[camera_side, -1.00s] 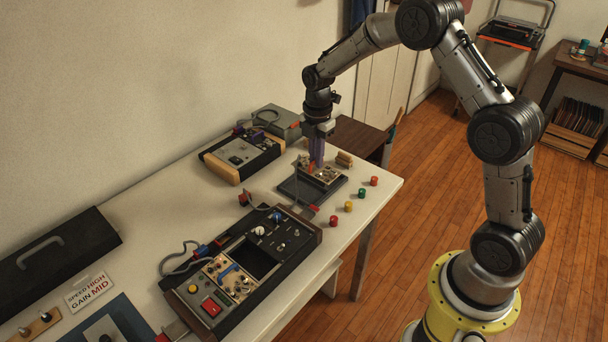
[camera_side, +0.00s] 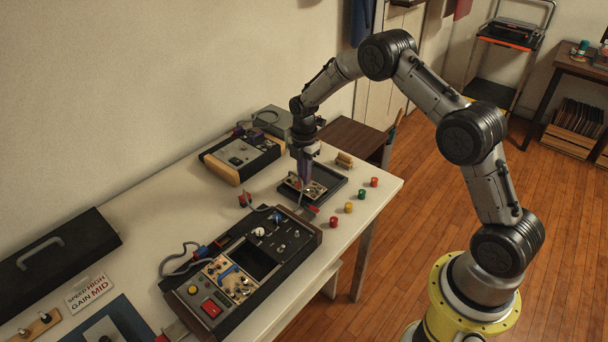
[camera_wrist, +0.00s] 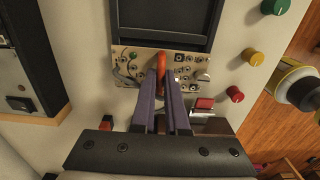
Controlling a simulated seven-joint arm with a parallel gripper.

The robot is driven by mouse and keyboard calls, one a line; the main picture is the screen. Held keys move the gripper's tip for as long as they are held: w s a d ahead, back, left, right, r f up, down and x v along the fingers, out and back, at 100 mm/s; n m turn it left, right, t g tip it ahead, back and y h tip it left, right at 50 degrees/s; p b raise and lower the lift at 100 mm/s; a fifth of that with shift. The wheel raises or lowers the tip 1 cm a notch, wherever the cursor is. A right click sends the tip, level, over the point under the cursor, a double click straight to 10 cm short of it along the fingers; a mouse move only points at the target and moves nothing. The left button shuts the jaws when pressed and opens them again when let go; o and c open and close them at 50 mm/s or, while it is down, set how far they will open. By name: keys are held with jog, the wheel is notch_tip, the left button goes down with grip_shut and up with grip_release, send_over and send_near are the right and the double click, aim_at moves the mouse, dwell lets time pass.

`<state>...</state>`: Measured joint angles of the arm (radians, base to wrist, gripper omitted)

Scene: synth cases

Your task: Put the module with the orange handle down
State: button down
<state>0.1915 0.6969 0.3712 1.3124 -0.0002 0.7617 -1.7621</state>
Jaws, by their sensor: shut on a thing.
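The module is a beige panel with knobs and sockets; it shows in the side view (camera_side: 314,189) and in the wrist view (camera_wrist: 127,58). Its upright orange handle (camera_wrist: 162,62) is between the purple fingers of my gripper (camera_wrist: 164,84), which is shut on it. My gripper also shows in the side view (camera_side: 305,182), upright over the module. The module overlaps the near-left side of a shallow black tray (camera_side: 341,191) in the side view. I cannot tell how high it is held. The fingers hide part of the panel.
A console (camera_side: 285,240) with a dark rectangular opening lies toward the front left. A wood-edged device (camera_side: 240,155) stands behind. Green (camera_side: 361,193), yellow (camera_side: 348,207) and red (camera_side: 374,182) knobs stand near the table's right edge. A wooden piece (camera_side: 344,160) lies behind the tray.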

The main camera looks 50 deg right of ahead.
jog(key=shift+f, duration=0.15)
jog(key=c, duration=0.9)
grip_release()
